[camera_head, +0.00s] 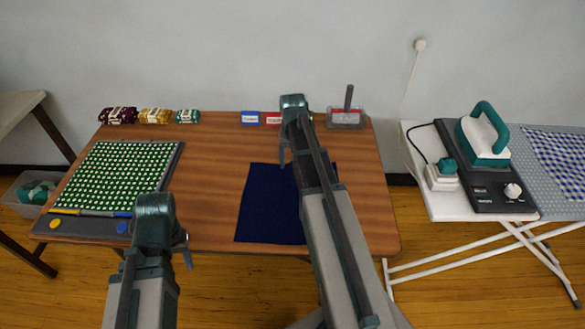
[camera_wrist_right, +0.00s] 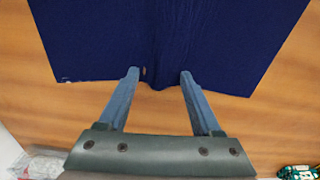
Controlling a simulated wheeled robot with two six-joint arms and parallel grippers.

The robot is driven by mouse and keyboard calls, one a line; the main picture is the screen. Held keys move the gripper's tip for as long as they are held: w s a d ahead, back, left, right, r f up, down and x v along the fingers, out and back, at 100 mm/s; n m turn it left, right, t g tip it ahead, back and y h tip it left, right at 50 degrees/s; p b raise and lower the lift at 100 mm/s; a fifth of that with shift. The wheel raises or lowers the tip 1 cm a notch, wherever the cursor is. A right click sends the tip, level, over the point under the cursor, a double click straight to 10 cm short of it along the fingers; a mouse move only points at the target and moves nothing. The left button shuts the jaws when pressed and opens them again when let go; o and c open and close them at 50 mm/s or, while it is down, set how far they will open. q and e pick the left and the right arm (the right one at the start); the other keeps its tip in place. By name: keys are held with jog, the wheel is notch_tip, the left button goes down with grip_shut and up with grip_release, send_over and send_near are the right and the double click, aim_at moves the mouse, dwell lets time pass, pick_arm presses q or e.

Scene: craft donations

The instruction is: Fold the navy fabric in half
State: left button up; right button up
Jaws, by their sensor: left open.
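The navy fabric (camera_head: 268,205) lies on the wooden table right of centre in the head view, partly covered by my right arm. My right gripper (camera_head: 284,158) is over its far edge. In the right wrist view, the right gripper (camera_wrist_right: 158,76) has its two fingers apart at the edge of the navy fabric (camera_wrist_right: 165,35). A small bulge of the fabric edge shows between the fingertips, not clamped. My left gripper (camera_head: 187,260) is open and empty near the table's front edge, left of the fabric; one finger shows clearly.
A green spotted cloth on a dark board (camera_head: 80,228) lies at the left of the table (camera_head: 210,190). Yarn skeins (camera_head: 155,116), small cards (camera_head: 250,118) and a clear holder (camera_head: 345,118) line the back. An ironing board (camera_head: 425,200) with an iron (camera_head: 484,140) stands right.

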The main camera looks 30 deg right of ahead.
grip_shut()
dwell(0.4)
jog(key=shift+r, duration=0.1)
